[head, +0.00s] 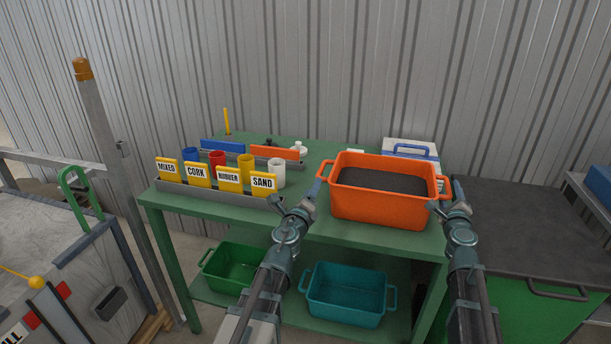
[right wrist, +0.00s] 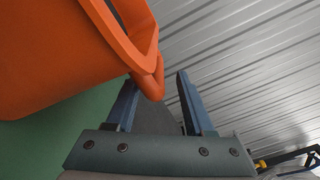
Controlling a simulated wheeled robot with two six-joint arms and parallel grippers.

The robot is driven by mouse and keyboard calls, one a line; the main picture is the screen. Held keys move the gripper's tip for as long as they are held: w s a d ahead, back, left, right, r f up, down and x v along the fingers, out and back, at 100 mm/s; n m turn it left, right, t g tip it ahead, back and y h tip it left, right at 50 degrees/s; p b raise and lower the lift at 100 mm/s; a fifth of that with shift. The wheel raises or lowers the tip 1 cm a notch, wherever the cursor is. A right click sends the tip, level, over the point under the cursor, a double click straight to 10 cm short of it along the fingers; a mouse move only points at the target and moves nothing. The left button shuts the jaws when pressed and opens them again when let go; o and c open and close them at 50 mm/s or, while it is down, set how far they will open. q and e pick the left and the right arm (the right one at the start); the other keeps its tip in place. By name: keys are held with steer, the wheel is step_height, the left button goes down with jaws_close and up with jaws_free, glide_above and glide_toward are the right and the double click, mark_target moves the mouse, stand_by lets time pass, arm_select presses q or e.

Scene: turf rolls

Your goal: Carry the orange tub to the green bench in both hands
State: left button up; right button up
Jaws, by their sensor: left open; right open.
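The orange tub (head: 380,207) stands upright at the right end of the green bench (head: 318,222) and appears to rest on its top. It holds dark loose material. My left gripper (head: 319,189) is open at the tub's left handle (head: 323,170). My right gripper (head: 448,190) is open at the right handle. In the right wrist view, the tub (right wrist: 60,60) fills the upper left, and the handle's end (right wrist: 151,84) reaches between the spread fingers of my right gripper (right wrist: 158,105). Whether the left fingers touch their handle cannot be told.
Yellow signs (head: 229,179) and several cups (head: 217,160) stand on the bench's left part. A white box with a blue handle (head: 410,147) is behind the tub. A green bin (head: 230,270) and a teal bin (head: 346,295) sit on the lower shelf. A dark-topped green unit (head: 535,235) stands right.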

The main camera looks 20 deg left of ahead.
steer(key=s, duration=0.9)
steer(key=shift+a, duration=0.1)
arm_select(q)
steer(key=s+a, duration=0.3)
steer(key=a, duration=0.2)
stand_by(0.3)
steer(key=shift+s, duration=0.1)
arm_select(e)
steer(key=s+d, duration=0.3)
steer(key=d, duration=0.2)
stand_by(0.7)
steer(key=shift+s, duration=0.15)
